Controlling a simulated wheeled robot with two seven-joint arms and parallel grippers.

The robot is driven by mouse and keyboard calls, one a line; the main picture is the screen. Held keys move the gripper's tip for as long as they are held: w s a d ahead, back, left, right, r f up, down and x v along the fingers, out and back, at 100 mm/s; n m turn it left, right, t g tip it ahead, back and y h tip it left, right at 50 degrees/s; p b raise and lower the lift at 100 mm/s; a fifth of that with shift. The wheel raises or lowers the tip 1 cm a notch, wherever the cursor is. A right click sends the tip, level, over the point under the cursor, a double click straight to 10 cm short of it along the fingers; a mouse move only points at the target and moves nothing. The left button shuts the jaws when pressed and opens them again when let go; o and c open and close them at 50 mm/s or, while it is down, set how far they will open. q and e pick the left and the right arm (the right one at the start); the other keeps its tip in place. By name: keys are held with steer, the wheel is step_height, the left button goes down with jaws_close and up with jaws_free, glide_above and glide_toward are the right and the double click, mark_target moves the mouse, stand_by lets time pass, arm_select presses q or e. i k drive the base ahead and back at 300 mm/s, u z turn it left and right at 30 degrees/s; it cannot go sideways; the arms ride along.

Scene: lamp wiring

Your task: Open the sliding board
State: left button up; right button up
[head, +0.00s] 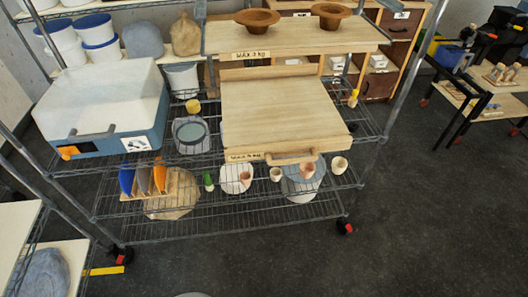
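The sliding board (280,112) is a flat pale wooden panel on the middle level of a wire rack, right of centre. Its front edge carries a wooden handle (291,157) and a "MAX 3 kg" label. A second wooden board (295,36) with a similar label sits above and behind it, bearing two brown bowls (257,18). How far the lower board is drawn out along its slide is hard to tell. Neither of my grippers is in view.
A blue and white case (100,108) stands left of the board on the wire rack (240,224). Small cups, discs and upright coloured plates sit on the level below. The dark floor (430,220) is open in front and to the right.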

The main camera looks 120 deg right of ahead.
mark_target(268, 113)
steer(key=z, duration=4.3)
steer(key=k, duration=0.65)
steer(key=u, duration=0.8)
steer(key=i, duration=1.2)
steer(key=z, duration=0.35)
